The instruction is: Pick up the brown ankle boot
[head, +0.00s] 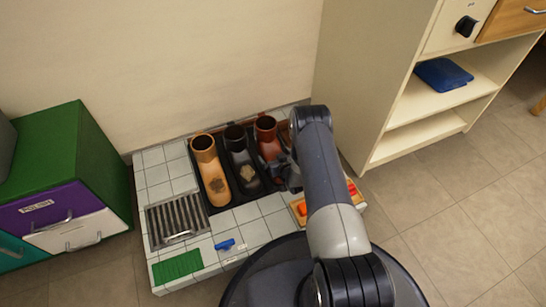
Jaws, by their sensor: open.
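Three boots stand in a row on a black tray (220,206) on the tiled platform. The reddish-brown boot (266,133) is at the right, with its shaft opening facing up. Its lower front is partly hidden by my gripper. A dark grey boot (238,147) with a tan patch on its toe is in the middle. A tan boot (210,168) with a dark patch is at the left. My gripper (282,168) is open, close to the right side of the reddish-brown boot. I cannot tell whether it touches it. My arm hides the area to the right.
On the platform (155,174) are a metal grate (178,220), a green mat (178,266), a blue brush-like item (225,244) and a partly hidden wooden tray (298,208). A cream shelf unit (375,80) stands right, a green cabinet (75,150) left. The wall is close behind.

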